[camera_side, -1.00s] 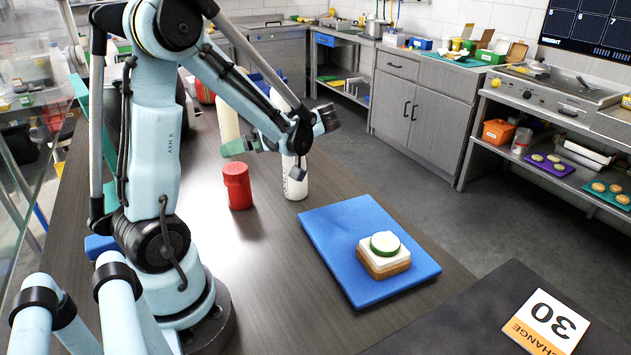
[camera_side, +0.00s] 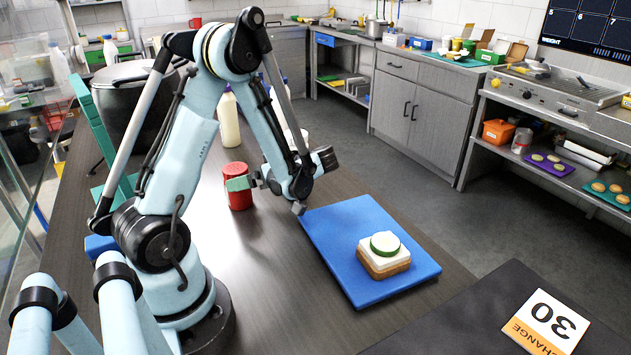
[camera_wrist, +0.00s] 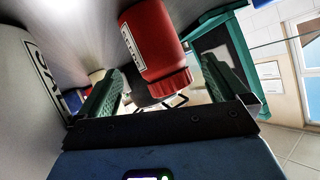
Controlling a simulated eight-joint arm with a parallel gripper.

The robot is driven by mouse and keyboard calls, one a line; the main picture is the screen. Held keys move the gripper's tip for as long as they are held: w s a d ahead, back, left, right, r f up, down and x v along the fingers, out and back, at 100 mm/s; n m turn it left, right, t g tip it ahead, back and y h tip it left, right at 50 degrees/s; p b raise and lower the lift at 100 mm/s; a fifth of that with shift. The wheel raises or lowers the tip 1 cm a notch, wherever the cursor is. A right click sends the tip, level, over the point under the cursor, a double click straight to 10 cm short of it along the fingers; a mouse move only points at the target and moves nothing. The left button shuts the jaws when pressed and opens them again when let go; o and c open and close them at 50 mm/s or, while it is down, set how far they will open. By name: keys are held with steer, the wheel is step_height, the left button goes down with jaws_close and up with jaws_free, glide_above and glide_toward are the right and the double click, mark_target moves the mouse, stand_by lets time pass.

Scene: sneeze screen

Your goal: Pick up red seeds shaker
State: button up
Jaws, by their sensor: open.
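The red seeds shaker (camera_side: 239,199) stands upright on the dark counter, left of the blue board. In the wrist view the shaker (camera_wrist: 152,45) appears upside down, with its ribbed red lid and white label between the two green fingers. My gripper (camera_side: 240,184) is open, and a green finger shows in front of the shaker's upper part in the side view. In the wrist view my gripper (camera_wrist: 165,85) has its fingers apart on either side of the lid. I cannot tell whether either finger touches it.
A white labelled container (camera_wrist: 30,80) is close beside the left finger; in the side view it is mostly hidden behind my arm. A cream bottle (camera_side: 228,120) stands behind the shaker. The blue board (camera_side: 335,225) with bread and a white-green disc lies to the right.

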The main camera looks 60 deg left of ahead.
steer(key=x, duration=0.5)
steer(key=c, duration=1.1)
